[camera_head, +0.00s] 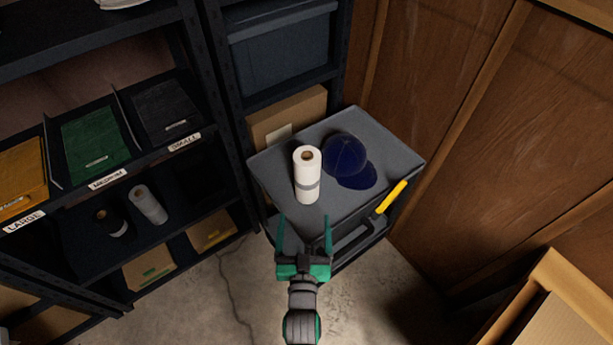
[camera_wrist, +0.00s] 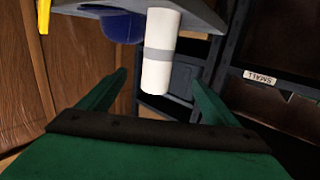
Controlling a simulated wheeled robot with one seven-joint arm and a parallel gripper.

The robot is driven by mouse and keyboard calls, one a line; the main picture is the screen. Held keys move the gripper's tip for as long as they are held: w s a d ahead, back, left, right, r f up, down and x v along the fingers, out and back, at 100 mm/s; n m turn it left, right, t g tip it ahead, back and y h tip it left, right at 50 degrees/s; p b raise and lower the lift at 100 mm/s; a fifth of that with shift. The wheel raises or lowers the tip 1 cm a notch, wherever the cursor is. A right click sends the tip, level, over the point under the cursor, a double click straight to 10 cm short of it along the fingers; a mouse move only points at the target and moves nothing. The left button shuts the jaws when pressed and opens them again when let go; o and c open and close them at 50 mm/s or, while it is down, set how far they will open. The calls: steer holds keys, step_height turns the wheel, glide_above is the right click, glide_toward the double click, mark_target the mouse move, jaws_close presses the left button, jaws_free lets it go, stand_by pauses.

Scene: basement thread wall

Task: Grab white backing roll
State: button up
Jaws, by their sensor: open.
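A white backing roll (camera_head: 307,174) with a grey band and a brown core stands upright on a grey cart top (camera_head: 375,125). It also shows in the wrist view (camera_wrist: 158,60), where it sits ahead of my fingers and between their lines. My green gripper (camera_head: 304,235) is open and empty at the cart's front edge. Its fingertips are apart from the roll, on the near side of it. In the wrist view my gripper (camera_wrist: 160,85) has its two fingers spread to either side.
A dark blue cap (camera_head: 345,156) lies on the cart just right of the roll. A yellow handle (camera_head: 391,197) is at the cart's right side. Shelving and a wooden wall (camera_head: 440,100) enclose the cart.

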mark_target(306, 172)
steer(key=shift+t, duration=0.4)
steer(key=w+r, duration=0.1)
steer(key=w, duration=0.2)
steer(key=w+r, duration=0.2)
steer(key=w, duration=0.2)
steer(key=w+r, duration=0.2)
steer(key=w, duration=0.1)
steer(key=shift+w+d+r, duration=0.1)
steer(key=shift+w+d, duration=0.05)
steer(key=w, duration=0.5)
steer(key=shift+d+r, duration=0.1)
steer(key=shift+w+d, duration=0.15)
steer(key=shift+w, duration=2.9)
steer(key=shift+c, duration=0.7)
steer(key=c, duration=1.5)
steer(key=shift+c, duration=1.1)
